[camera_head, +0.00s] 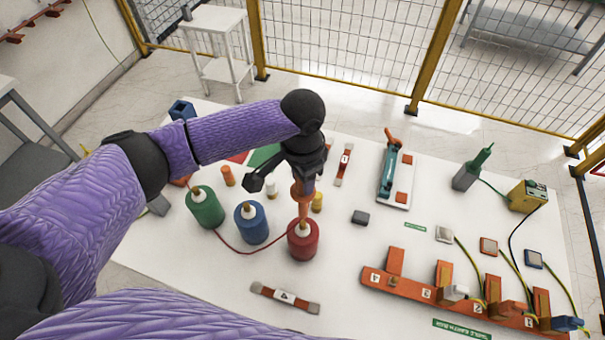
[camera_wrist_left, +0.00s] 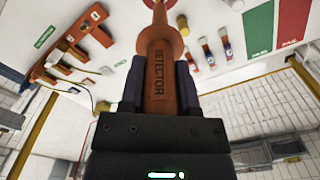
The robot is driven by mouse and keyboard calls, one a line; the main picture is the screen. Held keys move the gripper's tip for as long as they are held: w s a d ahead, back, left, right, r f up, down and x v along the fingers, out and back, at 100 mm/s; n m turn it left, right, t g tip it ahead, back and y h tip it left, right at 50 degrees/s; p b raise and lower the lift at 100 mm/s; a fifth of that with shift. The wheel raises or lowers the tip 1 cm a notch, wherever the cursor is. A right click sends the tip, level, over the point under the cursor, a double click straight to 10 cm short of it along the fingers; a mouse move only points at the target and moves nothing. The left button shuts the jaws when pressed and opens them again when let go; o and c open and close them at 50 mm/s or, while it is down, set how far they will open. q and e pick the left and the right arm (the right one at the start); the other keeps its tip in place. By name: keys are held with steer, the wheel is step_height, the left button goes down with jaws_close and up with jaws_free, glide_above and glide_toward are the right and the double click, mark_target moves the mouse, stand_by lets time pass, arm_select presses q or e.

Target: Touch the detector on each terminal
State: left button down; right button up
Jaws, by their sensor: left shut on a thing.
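My left gripper (camera_head: 303,180) is shut on the orange detector (camera_head: 302,190), which points down over the red terminal (camera_head: 303,242). In the left wrist view the detector (camera_wrist_left: 160,75) stands between the fingers, with its name readable. Its tip is at or very close to the top of the red terminal; I cannot tell whether they touch. The blue terminal (camera_head: 251,224) and the green terminal (camera_head: 206,210) stand to the left, each with a pale top and brass stud. A dark red cord runs from the green terminal past the blue one to the red one. My right gripper is not in view.
An orange numbered rail (camera_head: 400,285) with clamps and cables lies at the lower right. A teal tool on a white plate (camera_head: 394,180) and a green-tipped grey block (camera_head: 467,177) stand further back. A marked strap (camera_head: 285,297) lies in front. Yellow-framed fencing (camera_head: 340,45) stands behind.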

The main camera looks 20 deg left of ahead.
arm_select(q)
step_height(320, 180, up, 6)
steer(key=p, duration=0.4)
steer(key=shift+f+p, duration=0.25)
steer(key=shift+p, duration=0.1)
steer(key=shift+r, duration=0.95)
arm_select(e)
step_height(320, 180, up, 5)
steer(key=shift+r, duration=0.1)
arm_select(q)
steer(key=shift+a, duration=0.1)
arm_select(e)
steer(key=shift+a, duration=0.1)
